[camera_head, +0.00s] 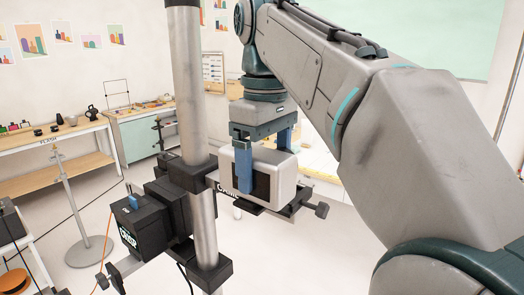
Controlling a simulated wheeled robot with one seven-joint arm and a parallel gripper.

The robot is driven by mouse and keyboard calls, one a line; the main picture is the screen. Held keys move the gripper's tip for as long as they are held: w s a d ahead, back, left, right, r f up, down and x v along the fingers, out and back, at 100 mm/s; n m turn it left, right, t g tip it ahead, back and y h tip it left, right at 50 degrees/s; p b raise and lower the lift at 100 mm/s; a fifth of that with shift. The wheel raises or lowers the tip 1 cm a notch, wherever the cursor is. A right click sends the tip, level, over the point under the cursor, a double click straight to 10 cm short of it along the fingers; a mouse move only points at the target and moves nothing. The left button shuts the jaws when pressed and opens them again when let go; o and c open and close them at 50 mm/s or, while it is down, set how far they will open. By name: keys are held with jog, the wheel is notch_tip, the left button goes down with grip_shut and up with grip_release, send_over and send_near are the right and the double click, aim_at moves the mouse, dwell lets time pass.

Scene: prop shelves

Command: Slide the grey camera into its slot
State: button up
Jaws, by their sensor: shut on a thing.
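The grey camera (283,183), a silver box with a dark front panel, is near the middle of the camera_head view. My gripper (264,168) reaches down from above, its blue fingers shut on the camera's opposite sides. The far fingertip is hidden behind the camera. Just under the camera is a dark bracket (300,206) with a side knob (321,210), fixed to the upright pole (201,230). The bracket may be the slot. The camera looks level and low over it; I cannot tell whether they touch.
A black box unit (140,226) is mounted on the pole's left side. My forearm fills the right of the view. A workbench (55,142) with small items stands at the back left, and a round-based stand (88,250) is before it. The floor behind is open.

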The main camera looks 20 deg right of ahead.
notch_tip(320, 180, down, 2)
jog(key=shift+d+f, duration=0.1)
jog(key=shift+w+d+f+b, duration=0.1)
jog(key=shift+f+b, duration=0.6)
jog(key=shift+b, duration=0.25)
jog(key=shift+r, duration=0.25)
jog(key=shift+d+f, duration=0.15)
jog(key=shift+f, duration=0.15)
dwell(0.5)
jog(key=shift+w+d+p, duration=0.55)
jog(key=shift+w+d, duration=0.15)
jog(key=shift+d, duration=0.35)
jog(key=shift+w+d+p, duration=0.5)
jog(key=shift+w+d, duration=0.2)
jog(key=shift+d, duration=0.35)
dwell(3.7)
